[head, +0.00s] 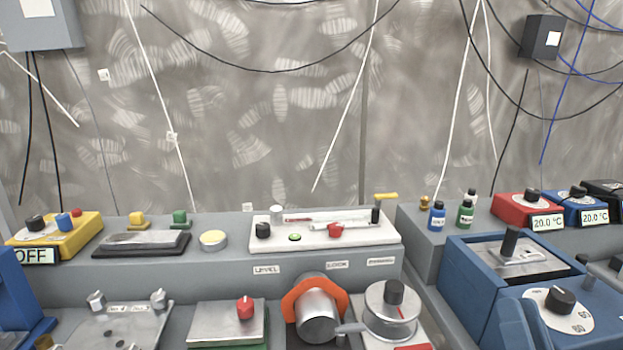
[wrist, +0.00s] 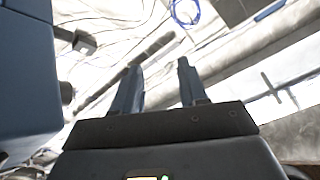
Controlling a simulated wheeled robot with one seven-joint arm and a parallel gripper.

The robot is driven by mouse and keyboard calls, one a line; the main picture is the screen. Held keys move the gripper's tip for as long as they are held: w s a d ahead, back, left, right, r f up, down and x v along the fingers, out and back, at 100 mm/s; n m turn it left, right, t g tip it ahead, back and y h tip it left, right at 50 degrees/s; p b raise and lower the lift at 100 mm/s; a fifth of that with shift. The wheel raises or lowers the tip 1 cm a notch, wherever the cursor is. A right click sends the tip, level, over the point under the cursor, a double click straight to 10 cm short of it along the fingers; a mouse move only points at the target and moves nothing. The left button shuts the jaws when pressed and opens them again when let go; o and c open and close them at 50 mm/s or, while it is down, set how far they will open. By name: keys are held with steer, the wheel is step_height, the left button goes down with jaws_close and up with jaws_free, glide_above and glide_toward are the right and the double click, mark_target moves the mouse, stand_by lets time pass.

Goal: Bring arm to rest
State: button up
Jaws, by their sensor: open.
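My gripper (wrist: 160,80) shows in the wrist view, with its two blue-grey fingers apart and nothing between them. Beyond the fingers are pale, bright surfaces with cables, blurred and hard to make out. In the head view my gripper does not show clearly. A blue block-like shape (wrist: 28,75) fills the left side of the wrist view, close to the gripper; I cannot tell what it is.
The head view shows a grey bench carrying a yellow box (head: 70,232), a white panel (head: 365,240), small bottles (head: 437,216), a red box (head: 515,207) and a blue machine (head: 480,265). An orange ring (head: 292,300) surrounds a metal cylinder (head: 317,312). Cables hang on the wall behind.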

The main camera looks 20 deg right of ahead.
steer(key=s+a+f+n+g+y, duration=0.4)
steer(key=s+a, duration=0.3)
steer(key=s, duration=0.3)
steer(key=s+a+f+n+g+y, duration=0.4)
steer(key=s+a+f+n+g, duration=0.1)
steer(key=s, duration=0.6)
steer(key=a+f+n, duration=0.1)
steer(key=a+f, duration=0.1)
steer(key=a, duration=0.1)
steer(key=shift+a+y+b, duration=0.25)
steer(key=shift+y+b, duration=0.1)
steer(key=shift+y, duration=0.05)
